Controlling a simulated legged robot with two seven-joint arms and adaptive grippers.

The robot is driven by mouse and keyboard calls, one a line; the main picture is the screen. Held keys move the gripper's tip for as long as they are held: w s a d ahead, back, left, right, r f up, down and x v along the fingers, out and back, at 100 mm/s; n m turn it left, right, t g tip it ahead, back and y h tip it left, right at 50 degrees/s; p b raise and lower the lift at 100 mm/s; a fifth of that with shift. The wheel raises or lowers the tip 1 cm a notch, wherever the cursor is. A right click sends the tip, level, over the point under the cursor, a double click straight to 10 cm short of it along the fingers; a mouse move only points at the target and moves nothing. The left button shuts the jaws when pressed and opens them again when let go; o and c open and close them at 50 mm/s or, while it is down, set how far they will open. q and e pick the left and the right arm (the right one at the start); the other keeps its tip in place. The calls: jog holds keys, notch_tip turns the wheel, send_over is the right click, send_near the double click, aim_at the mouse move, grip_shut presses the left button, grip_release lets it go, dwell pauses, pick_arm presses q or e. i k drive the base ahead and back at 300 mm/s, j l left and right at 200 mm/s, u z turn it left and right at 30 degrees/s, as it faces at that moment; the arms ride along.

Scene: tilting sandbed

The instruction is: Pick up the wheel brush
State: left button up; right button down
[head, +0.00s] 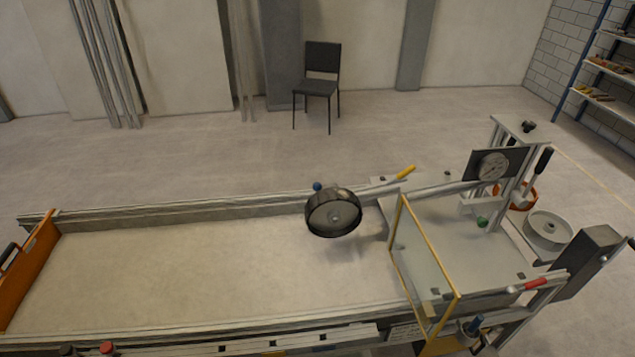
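No tool is plainly recognisable as the wheel brush. A black-handled tool (543,160) leans upright at the right, behind the gauge post, with its lower end at an orange ring or cup (531,196); its head is hidden, so I cannot tell if it is the brush. A black-rimmed wheel (333,214) with a grey hub is above the sandbed near its far rim, on a bar running right. A yellow-tipped bar (405,172) lies along the far side. Neither of my grippers is in view.
The long sandbed (200,275) fills the front, with an orange end plate (28,268) at left. A yellow-framed clear panel (425,260) stands across its right part. Right are a dial gauge (491,167), round pan (548,230) and red-handled lever (535,285). Floor behind is mostly clear.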

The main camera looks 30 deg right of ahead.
aim_at(470, 331)
jog(key=z, duration=2.4)
